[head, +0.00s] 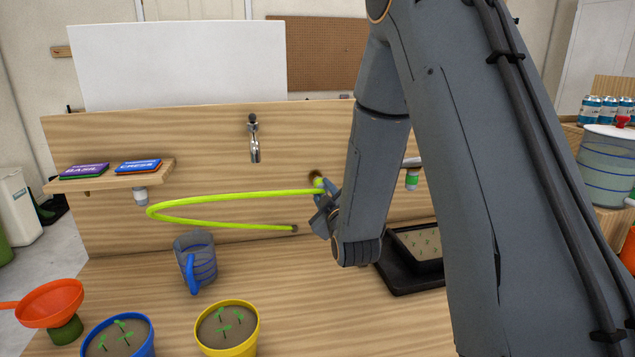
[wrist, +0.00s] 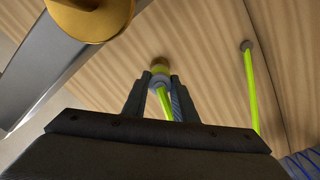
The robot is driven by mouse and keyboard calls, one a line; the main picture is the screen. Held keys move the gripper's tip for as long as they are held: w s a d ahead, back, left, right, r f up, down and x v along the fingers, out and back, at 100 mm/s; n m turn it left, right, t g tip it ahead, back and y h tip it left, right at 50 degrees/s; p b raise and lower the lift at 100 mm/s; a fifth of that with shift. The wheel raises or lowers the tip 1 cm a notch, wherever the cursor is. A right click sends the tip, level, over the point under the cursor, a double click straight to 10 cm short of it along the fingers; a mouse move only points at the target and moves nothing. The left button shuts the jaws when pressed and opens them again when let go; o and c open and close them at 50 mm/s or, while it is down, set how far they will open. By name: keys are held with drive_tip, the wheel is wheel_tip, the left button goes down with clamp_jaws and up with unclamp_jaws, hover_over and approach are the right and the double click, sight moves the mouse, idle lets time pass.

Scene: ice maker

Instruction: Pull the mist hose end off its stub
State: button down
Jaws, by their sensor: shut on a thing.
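The lime-green mist hose (head: 215,198) runs left from my gripper (head: 322,200), bends back in a loop and ends in a dark tip (head: 294,228) low in front of the back board. In the wrist view my gripper (wrist: 160,88) is shut on the hose end, with a grey collar (wrist: 157,83) between the fingertips. The brass stub (wrist: 160,66) shows just beyond the collar, in line with it. I cannot tell whether the collar still sits on the stub. The other hose end (wrist: 247,45) also shows at the right of the wrist view.
A tap (head: 254,140) stands out from the board. A shelf (head: 110,177) with seed packets is at left. A large brass disc (wrist: 90,15) is close to the wrist camera.

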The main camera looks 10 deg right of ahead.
drive_tip(key=shift+s, duration=2)
